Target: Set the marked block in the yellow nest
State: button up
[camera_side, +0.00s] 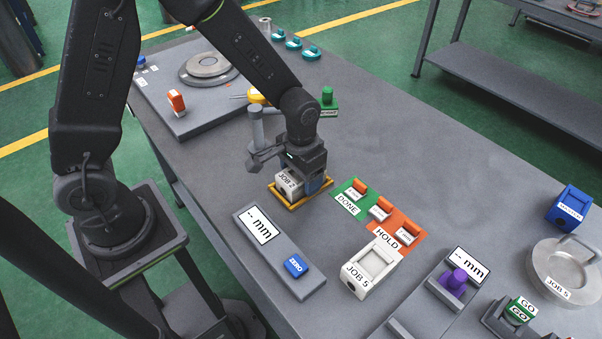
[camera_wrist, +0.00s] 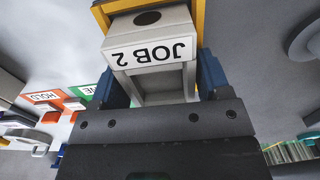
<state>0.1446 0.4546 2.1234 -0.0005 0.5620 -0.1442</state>
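A white block labelled JOB 2 (camera_side: 289,187) is at the yellow nest (camera_side: 281,199), a low square frame on the table. My gripper (camera_side: 305,184) points down over it with its blue fingers on both sides of the block. In the wrist view the JOB 2 block (camera_wrist: 155,50) lies between the blue fingers, which appear to be against its sides. The yellow nest's rim (camera_wrist: 200,18) runs around the block's far end there. I cannot tell whether the block rests fully on the nest's floor.
A white JOB 5 block (camera_side: 371,268) and a grey mm gauge with a blue ZERO button (camera_side: 295,265) stand in front. A grey post (camera_side: 256,130) stands close behind my gripper.

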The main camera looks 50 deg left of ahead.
jog(key=o, duration=0.4)
jog(key=shift+c, duration=0.2)
notch_tip(320, 180, up, 14)
jog(key=shift+f, duration=0.1)
dwell(0.4)
jog(key=s+a+r+t, duration=0.2)
jog(key=s+r, duration=0.2)
jog(key=s, duration=0.3)
jog(key=s+a+r+t, duration=0.3)
jog(key=s+r, duration=0.1)
jog(key=s, duration=0.3)
jog(key=shift+s+r+t, duration=0.3)
jog(key=shift+s, duration=0.05)
